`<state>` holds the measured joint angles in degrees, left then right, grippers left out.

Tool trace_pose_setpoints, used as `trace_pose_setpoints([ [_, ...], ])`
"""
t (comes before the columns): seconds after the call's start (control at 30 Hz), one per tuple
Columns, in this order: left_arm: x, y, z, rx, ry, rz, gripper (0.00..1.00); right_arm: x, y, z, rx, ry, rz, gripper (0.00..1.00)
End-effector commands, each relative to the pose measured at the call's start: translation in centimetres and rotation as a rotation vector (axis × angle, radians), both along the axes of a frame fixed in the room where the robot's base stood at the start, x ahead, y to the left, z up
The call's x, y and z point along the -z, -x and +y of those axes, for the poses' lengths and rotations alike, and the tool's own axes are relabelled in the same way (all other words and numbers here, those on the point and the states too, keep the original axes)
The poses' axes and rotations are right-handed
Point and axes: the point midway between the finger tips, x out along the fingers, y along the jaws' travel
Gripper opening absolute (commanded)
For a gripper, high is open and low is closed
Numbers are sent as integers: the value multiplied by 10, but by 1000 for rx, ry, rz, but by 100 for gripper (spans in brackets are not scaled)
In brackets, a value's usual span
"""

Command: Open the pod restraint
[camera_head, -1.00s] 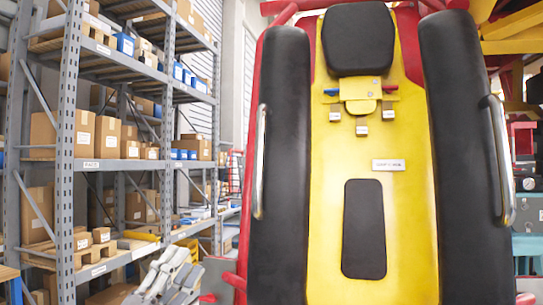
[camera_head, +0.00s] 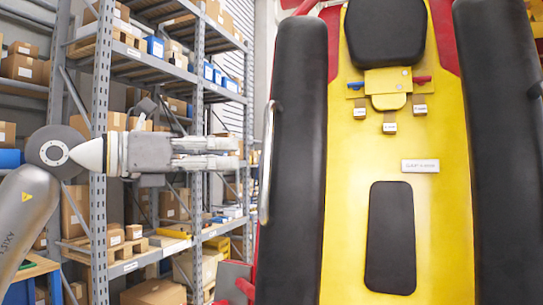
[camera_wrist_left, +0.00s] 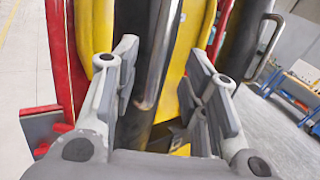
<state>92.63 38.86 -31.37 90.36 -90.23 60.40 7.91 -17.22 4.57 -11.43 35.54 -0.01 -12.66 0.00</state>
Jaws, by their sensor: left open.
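The pod restraint shows in the head view as two long black padded bars, the left bar (camera_head: 295,170) and the right bar (camera_head: 497,150), on either side of a yellow seat panel (camera_head: 440,220). A curved metal handle (camera_head: 266,165) runs along the outer side of the left bar. My left gripper (camera_head: 236,152) is open and empty, level, pointing right at this handle with a gap left between them. In the left wrist view, its spread fingers (camera_wrist_left: 166,62) frame the metal handle (camera_wrist_left: 157,60) and the black bar. My right gripper is out of view.
A black headrest (camera_head: 386,30) tops the panel, with a buckle (camera_head: 388,88) below it. Grey shelving (camera_head: 100,130) with boxes stands behind my left arm. Red frame parts (camera_head: 240,290) sit low beside the pod. Open floor (camera_wrist_left: 25,70) shows in the left wrist view.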

Motion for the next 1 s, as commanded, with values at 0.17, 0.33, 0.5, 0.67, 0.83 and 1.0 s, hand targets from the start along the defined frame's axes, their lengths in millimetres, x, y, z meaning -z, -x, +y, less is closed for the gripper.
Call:
trace_pose_setpoints([
  [0.17, -3, -18, -25, 6, 1, 3, 41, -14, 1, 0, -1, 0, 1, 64],
  [0.33, -3, -39, -51, 6, 2, 3, 41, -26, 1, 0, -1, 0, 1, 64],
  [0.5, -3, -54, -70, 7, 3, 1, 41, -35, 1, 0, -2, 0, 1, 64],
  [0.67, -1, -61, -79, 5, 1, 0, 41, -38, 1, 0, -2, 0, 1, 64],
  [0.83, 1, -63, -81, 5, 2, 0, 41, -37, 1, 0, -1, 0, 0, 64],
  [1.0, 1, -62, -80, 5, 2, 0, 36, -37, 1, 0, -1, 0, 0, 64],
])
